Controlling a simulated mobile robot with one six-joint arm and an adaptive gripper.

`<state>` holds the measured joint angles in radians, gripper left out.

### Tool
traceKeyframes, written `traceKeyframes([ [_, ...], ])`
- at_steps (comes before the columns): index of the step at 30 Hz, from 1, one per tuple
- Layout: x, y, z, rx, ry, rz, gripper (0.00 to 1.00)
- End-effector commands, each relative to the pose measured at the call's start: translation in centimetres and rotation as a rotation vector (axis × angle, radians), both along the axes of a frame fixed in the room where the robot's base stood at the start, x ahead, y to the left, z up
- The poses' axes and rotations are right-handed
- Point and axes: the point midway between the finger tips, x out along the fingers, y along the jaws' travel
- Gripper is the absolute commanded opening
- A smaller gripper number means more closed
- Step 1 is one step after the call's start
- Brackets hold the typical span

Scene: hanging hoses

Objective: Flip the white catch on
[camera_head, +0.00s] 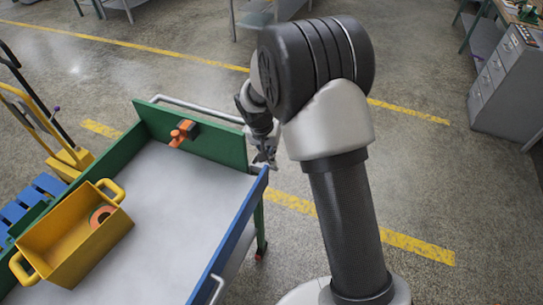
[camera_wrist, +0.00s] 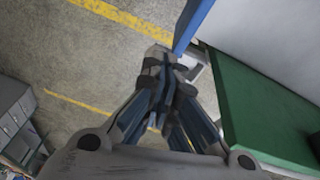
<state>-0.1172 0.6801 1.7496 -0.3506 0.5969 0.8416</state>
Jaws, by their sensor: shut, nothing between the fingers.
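I cannot make out a white catch for certain in either view. In the wrist view a small pale grey piece (camera_wrist: 197,70) shows just right of my fingertips, between the blue edge and the green panel; I cannot tell what it is. My gripper (camera_wrist: 167,68) is shut and empty, with its fingers together. In the head view my gripper (camera_head: 264,158) is small and partly hidden by my arm, close to the corner where the green panel (camera_head: 218,146) meets the blue side (camera_head: 240,222) of a cart.
The cart's grey top (camera_head: 175,205) holds a yellow bin (camera_head: 75,238) with an orange ring inside. An orange and black item (camera_head: 183,132) sits at the green panel. A grey rail (camera_head: 195,107) runs behind it. A drawer cabinet (camera_head: 505,85) stands right; open floor lies between.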

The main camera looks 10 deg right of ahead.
Motion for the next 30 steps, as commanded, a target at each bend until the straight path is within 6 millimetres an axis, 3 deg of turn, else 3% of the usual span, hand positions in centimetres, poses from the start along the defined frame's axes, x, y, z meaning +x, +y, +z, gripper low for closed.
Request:
traceKeyframes([
  [30, -0.83, 0.53, -0.68, 0.001, 0.001, -0.002, 0.00],
])
